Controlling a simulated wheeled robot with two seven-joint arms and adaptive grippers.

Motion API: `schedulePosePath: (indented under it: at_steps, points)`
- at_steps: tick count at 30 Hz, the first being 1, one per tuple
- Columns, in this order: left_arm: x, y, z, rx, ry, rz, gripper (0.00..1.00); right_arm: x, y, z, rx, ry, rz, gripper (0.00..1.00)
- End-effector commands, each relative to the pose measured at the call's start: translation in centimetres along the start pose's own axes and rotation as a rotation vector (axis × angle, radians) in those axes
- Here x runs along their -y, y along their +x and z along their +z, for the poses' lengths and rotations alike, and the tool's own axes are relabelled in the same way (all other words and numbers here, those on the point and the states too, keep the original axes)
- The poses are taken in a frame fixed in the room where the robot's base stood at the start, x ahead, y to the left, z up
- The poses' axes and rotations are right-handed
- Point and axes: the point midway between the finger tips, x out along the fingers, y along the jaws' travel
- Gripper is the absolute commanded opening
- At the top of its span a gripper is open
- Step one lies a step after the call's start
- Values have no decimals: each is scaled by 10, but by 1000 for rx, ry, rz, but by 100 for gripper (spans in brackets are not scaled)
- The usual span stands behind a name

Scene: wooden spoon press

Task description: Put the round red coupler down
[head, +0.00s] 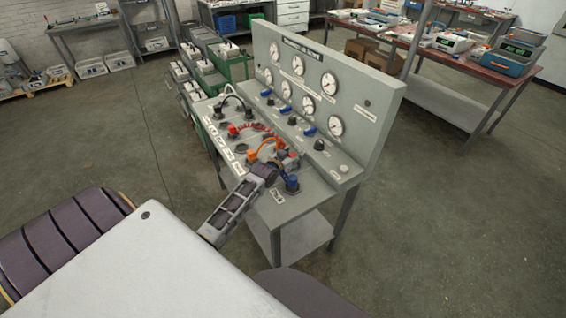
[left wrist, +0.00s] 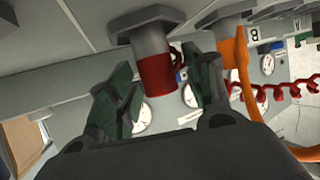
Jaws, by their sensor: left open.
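In the left wrist view, where the scene shows upside down, the round red coupler (left wrist: 157,73) sits against a grey hexagonal fitting (left wrist: 148,30) on the bench deck. My left gripper (left wrist: 163,82) is open, with one dark green-padded finger on each side of the coupler. Gaps show between the fingers and the coupler, and nothing is held. In the head view my left gripper (head: 283,160) is over the front right part of the bench deck and largely hides the coupler. My right gripper is not in view.
An orange hose (left wrist: 243,80) and red coiled hose (left wrist: 274,92) lie close to one finger. A blue coupler (head: 292,184) stands near the gripper at the deck's right end. The upright gauge panel (head: 345,95) rises behind. Clear floor (head: 450,220) lies right.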

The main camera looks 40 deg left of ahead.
Motion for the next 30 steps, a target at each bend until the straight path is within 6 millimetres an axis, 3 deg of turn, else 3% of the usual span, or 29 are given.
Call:
schedulePosePath:
  at_steps: [17, 30]
  points:
    - [0, -46, 0, 0, 0, 0, 51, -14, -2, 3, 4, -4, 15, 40]
    - [0, -85, 1, 1, 0, 0, 51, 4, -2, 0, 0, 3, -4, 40]
